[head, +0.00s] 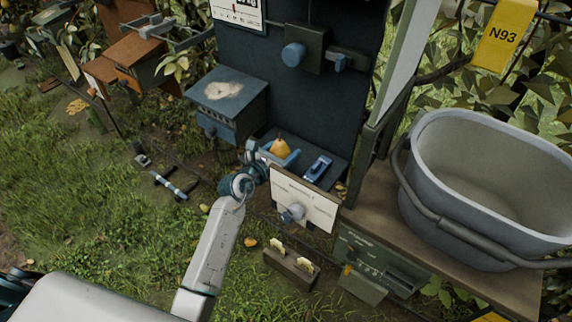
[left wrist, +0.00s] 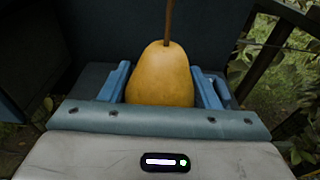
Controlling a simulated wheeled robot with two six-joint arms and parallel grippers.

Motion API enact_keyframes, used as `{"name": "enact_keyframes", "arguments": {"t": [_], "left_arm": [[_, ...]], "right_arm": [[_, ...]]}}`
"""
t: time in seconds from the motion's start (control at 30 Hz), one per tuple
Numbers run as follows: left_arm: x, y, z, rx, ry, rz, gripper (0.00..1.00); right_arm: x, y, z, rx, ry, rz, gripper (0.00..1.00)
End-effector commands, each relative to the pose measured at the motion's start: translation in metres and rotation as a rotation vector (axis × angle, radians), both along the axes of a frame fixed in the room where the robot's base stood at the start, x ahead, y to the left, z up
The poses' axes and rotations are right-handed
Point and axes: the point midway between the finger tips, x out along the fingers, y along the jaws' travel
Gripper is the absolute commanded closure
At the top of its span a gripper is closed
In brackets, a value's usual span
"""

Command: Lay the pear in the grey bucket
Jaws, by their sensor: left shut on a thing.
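The yellow pear (head: 281,146) is upright, stem up, in front of the dark panel in the head view. In the left wrist view the pear (left wrist: 160,76) sits between the two blue fingers. My left gripper (head: 279,154) is shut on the pear. Its lower part is hidden by the gripper body in the wrist view. The grey bucket (head: 437,217) stands at the right of the head view, well apart from the gripper. Its open mouth shows an empty-looking inside. My right gripper is not in view.
The bucket stands on a wooden shelf (head: 384,226), with a dark handle across its front. An upright post (head: 367,150) stands between pear and bucket. A blue-grey box (head: 228,98) is left of the pear, a small blue device (head: 318,168) right of it. Grass lies left.

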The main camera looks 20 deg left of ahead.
Motion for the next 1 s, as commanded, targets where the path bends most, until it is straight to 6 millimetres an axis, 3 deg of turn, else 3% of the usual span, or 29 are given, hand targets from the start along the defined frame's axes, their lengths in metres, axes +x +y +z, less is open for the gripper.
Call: {"name": "enact_keyframes", "arguments": {"t": [0.43,0.87,0.9,1.0], "left_arm": [[0.000,0.000,-0.056,-0.001,0.000,0.001,0.71],[0.000,0.000,-0.063,0.000,-0.002,0.001,0.71],[0.000,0.000,-0.061,0.001,-0.001,0.001,0.36],[0.000,0.000,-0.061,0.001,-0.001,0.001,0.22]], "right_arm": [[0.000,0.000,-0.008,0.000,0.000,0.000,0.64],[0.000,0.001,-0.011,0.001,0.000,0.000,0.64],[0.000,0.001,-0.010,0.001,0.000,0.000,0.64],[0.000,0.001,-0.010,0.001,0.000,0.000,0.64]]}}
